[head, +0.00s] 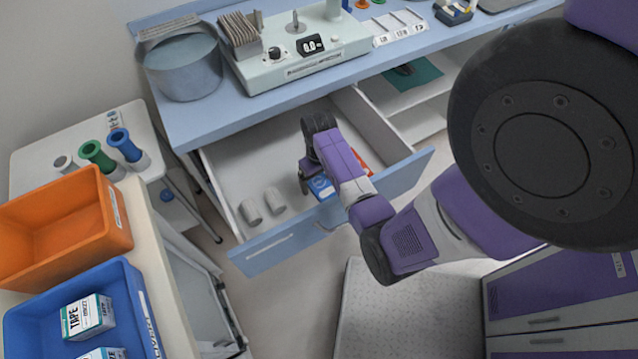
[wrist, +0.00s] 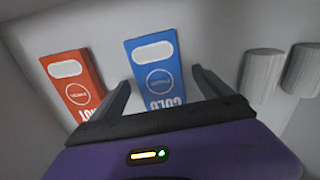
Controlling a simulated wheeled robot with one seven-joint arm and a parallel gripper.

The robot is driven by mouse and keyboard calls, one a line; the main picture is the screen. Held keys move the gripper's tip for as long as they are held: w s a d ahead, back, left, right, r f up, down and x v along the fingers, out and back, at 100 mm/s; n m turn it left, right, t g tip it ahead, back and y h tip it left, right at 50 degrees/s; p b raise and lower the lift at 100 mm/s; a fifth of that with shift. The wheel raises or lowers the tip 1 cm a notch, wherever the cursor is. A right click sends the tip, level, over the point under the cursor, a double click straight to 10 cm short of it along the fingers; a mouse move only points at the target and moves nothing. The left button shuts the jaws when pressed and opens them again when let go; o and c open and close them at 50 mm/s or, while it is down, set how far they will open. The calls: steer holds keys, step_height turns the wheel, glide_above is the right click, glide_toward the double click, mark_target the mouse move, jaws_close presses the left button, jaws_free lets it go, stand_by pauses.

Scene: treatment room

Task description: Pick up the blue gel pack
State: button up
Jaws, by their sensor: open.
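The blue gel pack (wrist: 158,75), marked COLD, lies flat in the open drawer. It shows nearly whole in the wrist view, between and beyond my gripper's two fingers. In the head view, part of the blue pack (head: 320,186) shows below my gripper, and the arm hides the rest. My gripper (wrist: 159,92) is open and empty, with one finger on each side of the pack's near end. I cannot tell how far above the pack the fingertips are. In the head view my gripper (head: 304,180) points down into the drawer.
A red pack (wrist: 73,84), marked HOT, lies left of the blue one in the wrist view. Two pale cylinders (wrist: 262,72) stand to the right. The drawer front (head: 275,250) and side walls surround them. The blue counter (head: 200,124) overhangs the drawer's back.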

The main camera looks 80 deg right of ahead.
steer(key=shift+f, duration=0.15)
steer(key=c, duration=1.6)
